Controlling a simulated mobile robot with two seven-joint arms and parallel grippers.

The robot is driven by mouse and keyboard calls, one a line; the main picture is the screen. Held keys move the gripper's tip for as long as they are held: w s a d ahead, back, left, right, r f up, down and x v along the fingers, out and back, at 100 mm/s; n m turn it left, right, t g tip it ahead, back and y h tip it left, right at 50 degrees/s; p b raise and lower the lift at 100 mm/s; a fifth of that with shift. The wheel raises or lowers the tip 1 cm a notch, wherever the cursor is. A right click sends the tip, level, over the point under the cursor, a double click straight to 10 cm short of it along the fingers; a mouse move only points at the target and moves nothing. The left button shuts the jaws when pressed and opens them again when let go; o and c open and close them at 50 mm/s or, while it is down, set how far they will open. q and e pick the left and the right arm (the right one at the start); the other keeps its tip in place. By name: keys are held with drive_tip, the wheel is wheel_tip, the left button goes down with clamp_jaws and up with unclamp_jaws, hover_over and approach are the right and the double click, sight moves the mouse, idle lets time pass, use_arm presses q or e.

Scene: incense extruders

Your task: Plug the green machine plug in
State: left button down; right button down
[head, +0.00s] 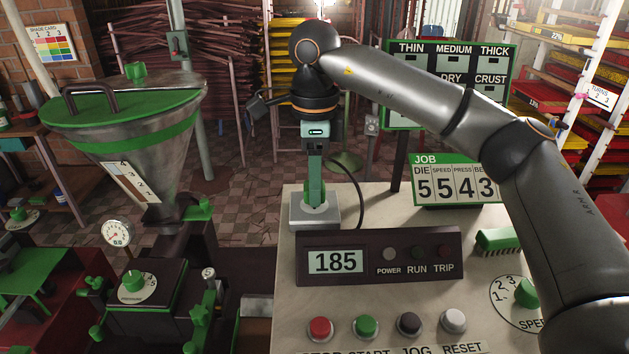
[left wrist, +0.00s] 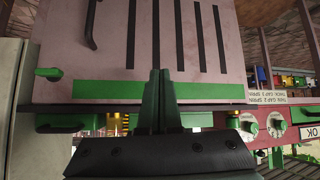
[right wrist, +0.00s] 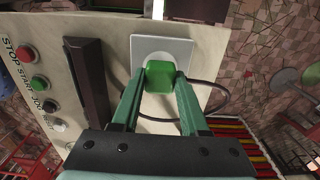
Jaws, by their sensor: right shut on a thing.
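The green plug (right wrist: 160,76) is between the fingertips of my right gripper (right wrist: 160,84), which is shut on it. In the right wrist view the plug is over the round recess of the pale square socket (right wrist: 180,48). In the head view my right gripper (head: 315,190) points straight down at the socket box (head: 300,212) on the console. Whether the plug is fully seated cannot be told. A dark cord (head: 359,190) curves beside the socket. My left gripper (left wrist: 160,76) shows in its wrist view, fingers together and empty, before a pale slotted panel with a green strip.
The console top (head: 380,205) carries a dark display box (head: 380,258) reading 185, coloured buttons and a green-handled brush (head: 497,240). A JOB sign (head: 455,180) stands behind. A hopper (head: 135,130) with a green lid stands left. My right arm spans the right side.

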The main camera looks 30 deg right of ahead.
drive_tip(key=shift+f, duration=0.65)
idle(0.6)
drive_tip(key=shift+c, duration=1.7)
unclamp_jaws()
drive_tip(key=shift+r, duration=0.1)
wheel_tip(320, 180, up, 12)
drive_tip(key=p, duration=0.2)
drive_tip(key=shift+r, duration=0.2)
drive_tip(key=shift+s, duration=0.1)
